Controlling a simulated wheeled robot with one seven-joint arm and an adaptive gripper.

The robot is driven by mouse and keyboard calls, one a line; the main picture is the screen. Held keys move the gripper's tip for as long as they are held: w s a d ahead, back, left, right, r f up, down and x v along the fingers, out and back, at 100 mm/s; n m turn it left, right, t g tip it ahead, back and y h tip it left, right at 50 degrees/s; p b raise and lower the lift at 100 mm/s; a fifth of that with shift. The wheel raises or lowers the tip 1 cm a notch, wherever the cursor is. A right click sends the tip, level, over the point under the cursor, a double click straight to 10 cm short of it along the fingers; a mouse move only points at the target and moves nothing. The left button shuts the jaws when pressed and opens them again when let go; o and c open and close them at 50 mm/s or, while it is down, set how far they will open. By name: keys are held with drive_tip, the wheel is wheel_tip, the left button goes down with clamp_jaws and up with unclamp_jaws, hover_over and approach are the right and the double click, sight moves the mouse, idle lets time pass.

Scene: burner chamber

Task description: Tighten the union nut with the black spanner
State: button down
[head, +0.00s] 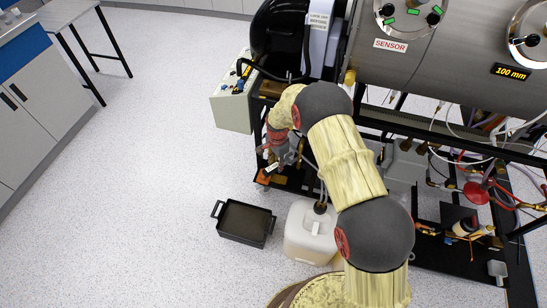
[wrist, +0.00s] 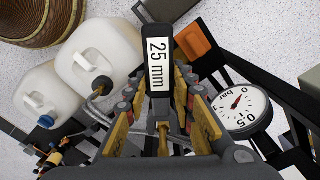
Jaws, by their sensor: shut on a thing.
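The black spanner (wrist: 158,18) shows in the wrist view as a thick black bar with a white "25 mm" label. It lies between the fingers of my gripper (wrist: 160,85), which is shut on it. The rest of the spanner is hidden between the fingers and the gripper body. A brass-coloured piece (wrist: 163,138) shows low between the fingers; I cannot tell whether it is the union nut or whether the spanner touches it. In the head view my gripper (head: 273,165) hangs at the left end of the black frame, largely covered by my arm.
A gauge marked in bar (wrist: 240,108) and an orange block (wrist: 193,40) are close beside my gripper. White jugs (wrist: 98,58) stand on the other side. A black tray (head: 244,222) lies on the floor. A control box (head: 231,105) is nearby. Floor to the left is clear.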

drive_tip(key=shift+s+d+n, duration=0.35)
drive_tip(key=shift+s+n, duration=0.3)
drive_tip(key=shift+n, duration=0.05)
drive_tip(key=s+d+n+p, duration=0.1)
drive_tip(key=d+n, duration=0.1)
drive_tip(key=s+d+n+p, duration=0.1)
drive_tip(key=s+d+n, duration=0.1)
drive_tip(key=shift+s+d, duration=0.1)
drive_tip(key=shift+n, duration=0.3)
